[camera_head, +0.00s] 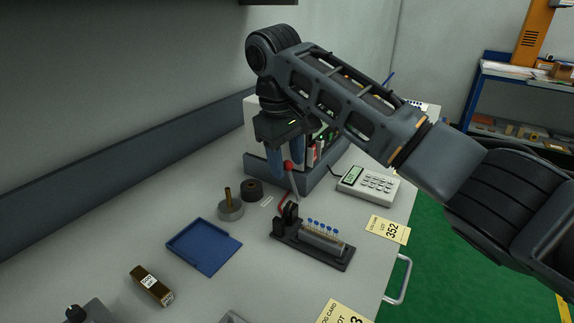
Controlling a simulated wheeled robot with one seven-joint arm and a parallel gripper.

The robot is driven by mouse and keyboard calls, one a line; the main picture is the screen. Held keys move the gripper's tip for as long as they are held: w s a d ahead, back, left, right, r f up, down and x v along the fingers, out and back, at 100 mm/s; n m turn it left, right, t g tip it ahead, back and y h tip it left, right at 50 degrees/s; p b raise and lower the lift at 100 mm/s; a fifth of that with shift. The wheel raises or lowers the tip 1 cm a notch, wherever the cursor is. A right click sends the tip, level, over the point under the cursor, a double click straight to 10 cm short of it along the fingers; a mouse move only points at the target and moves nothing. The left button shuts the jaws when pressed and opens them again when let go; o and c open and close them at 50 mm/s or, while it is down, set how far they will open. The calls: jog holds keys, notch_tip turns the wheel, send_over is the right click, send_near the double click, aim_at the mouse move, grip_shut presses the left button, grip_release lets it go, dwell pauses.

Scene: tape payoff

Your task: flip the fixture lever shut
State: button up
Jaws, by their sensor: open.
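The fixture (335,253) is a black base on the bench with a row of blue-tipped pins. Part of the right finger and what lies behind the fingers are hidden.
A grey spindle (230,211) and a black tape roll (252,190) stand left of the fixture. A blue tray (204,246) and a brown box (151,285) lie nearer.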

jog(key=shift+f, duration=0.9)
jog(key=shift+c, duration=0.3)
grip_shut()
